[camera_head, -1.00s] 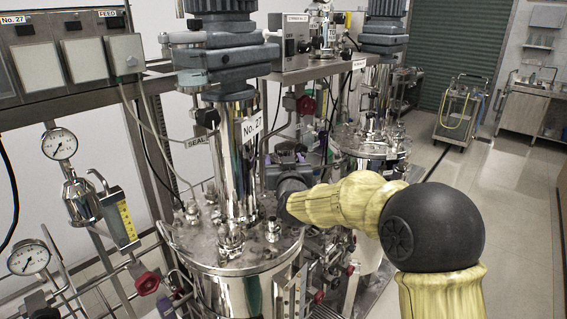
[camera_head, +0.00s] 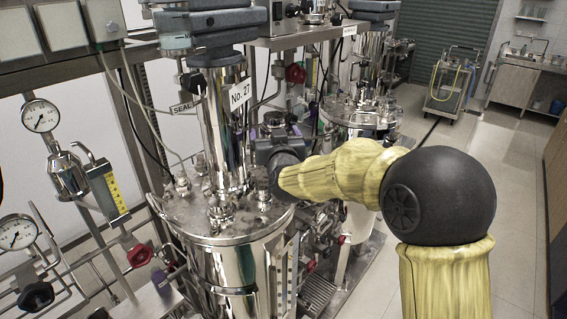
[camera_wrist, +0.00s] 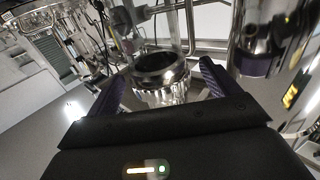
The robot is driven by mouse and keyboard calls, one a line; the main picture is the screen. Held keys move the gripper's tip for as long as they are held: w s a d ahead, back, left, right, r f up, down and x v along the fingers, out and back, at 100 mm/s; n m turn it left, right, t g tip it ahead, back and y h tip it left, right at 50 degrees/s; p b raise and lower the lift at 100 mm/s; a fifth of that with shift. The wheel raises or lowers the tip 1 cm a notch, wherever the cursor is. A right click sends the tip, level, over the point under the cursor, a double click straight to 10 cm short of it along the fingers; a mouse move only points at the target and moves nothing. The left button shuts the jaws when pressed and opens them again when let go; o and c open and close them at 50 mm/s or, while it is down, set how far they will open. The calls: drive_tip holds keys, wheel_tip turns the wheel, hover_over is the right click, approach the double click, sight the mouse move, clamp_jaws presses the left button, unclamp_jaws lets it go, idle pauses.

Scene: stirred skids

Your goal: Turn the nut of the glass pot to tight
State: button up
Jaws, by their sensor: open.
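In the wrist view, a shiny ring nut (camera_wrist: 162,96) with a ribbed edge sits between the fingers of my gripper (camera_wrist: 163,74). A dark round opening shows inside its upper rim. A clear glass-like wall (camera_wrist: 178,35) rises behind it, seemingly part of the glass pot. The purple-faced fingers stand apart on either side of the nut. I cannot tell whether either touches it. In the head view, my dark gripper (camera_head: 274,140) is beside the steel column marked No. 27, above the vessel lid. The nut and glass pot cannot be made out there, and the fingertips are mostly hidden.
The steel vessel (camera_head: 230,262) and its column (camera_head: 222,130) stand close left of my gripper. A second vessel (camera_head: 362,115) stands behind. Gauges (camera_head: 40,117) and pipes crowd the left. A shiny steel part (camera_wrist: 268,35) hangs near the right finger. Open floor lies right.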

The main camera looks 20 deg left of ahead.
drive_tip(key=b+v, duration=0.4)
drive_tip(key=v, duration=1)
drive_tip(key=shift+s+d, duration=0.25)
drive_tip(key=d+f+m+g+h, duration=0.2)
drive_tip(key=d+f+g+h, duration=0.3)
drive_tip(key=d+f, duration=1)
drive_tip(key=s+d+f+m+g+h, duration=0.1)
drive_tip(key=s+d+f+g, duration=0.3)
drive_tip(key=s+d, duration=0.3)
drive_tip(key=s+d+f+m+g+h, duration=0.1)
drive_tip(key=s+d+f+m+g, duration=0.1)
drive_tip(key=s+d+f+g, duration=0.2)
drive_tip(key=s+d+f, duration=0.3)
drive_tip(key=d, duration=0.2)
drive_tip(key=shift+d+f+g+h, duration=0.25)
drive_tip(key=shift+d+g+h, duration=0.05)
drive_tip(key=shift+h, duration=0.1)
drive_tip(key=shift+s, duration=0.15)
